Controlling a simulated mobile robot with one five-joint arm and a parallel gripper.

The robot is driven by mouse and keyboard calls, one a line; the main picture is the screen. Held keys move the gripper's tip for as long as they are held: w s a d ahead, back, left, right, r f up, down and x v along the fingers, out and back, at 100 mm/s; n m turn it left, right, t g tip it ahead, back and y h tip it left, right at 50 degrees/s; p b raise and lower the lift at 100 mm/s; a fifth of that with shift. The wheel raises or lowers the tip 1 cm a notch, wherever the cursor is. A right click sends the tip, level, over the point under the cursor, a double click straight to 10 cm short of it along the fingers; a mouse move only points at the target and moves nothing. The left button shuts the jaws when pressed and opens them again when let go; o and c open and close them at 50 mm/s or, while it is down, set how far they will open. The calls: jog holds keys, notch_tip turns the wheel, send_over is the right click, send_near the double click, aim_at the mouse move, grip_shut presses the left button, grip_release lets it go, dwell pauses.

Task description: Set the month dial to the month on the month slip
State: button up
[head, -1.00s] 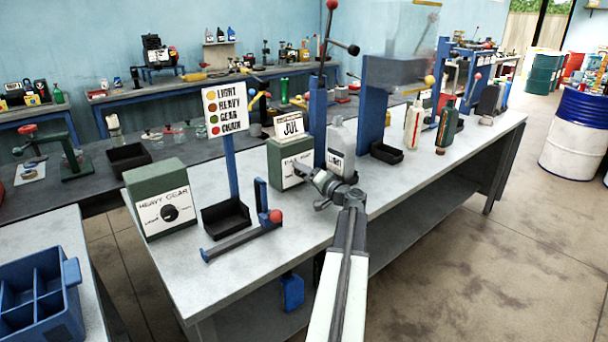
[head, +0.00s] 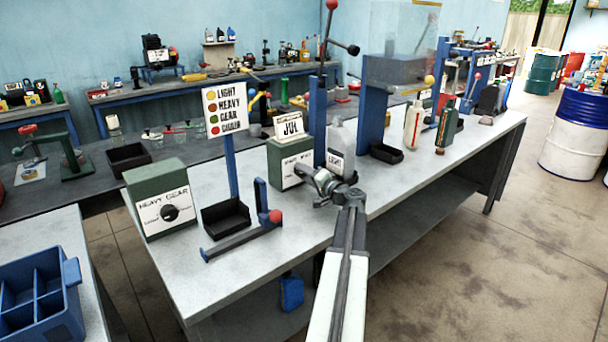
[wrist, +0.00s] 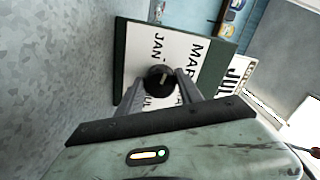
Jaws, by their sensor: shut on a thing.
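The month dial is a green box with a white face (head: 290,172) on the near bench. Its round black knob (wrist: 160,79) shows in the wrist view, with a pale pointer line. The face carries JAN, MAR and, partly covered, what looks like JUL and another month. The month slip (head: 290,126) stands on top of the box and reads JUL; it also shows in the wrist view (wrist: 238,76). My gripper (head: 300,170) is at the face, and its two fingers are shut on the knob. The exact setting of the pointer is hard to tell.
A HEAVY GEAR selector box (head: 164,200) and a black tray (head: 226,217) stand to the left. A grey LIGHT jug (head: 342,140) stands close behind my gripper on the right. A colour sign (head: 225,110) rises behind the tray.

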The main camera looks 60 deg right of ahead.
jog(key=m, duration=0.9)
jog(key=shift+r, duration=0.1)
jog(key=m, duration=0.3)
jog(key=shift+m, duration=0.3)
jog(key=m, duration=0.4)
jog(key=shift+m, duration=0.3)
jog(key=m, duration=0.4)
jog(key=shift+d+m, duration=0.1)
jog(key=shift+m, duration=0.2)
jog(key=m, duration=0.3)
jog(key=shift+m, duration=0.3)
jog(key=m, duration=0.4)
jog(key=shift+m, duration=2.3)
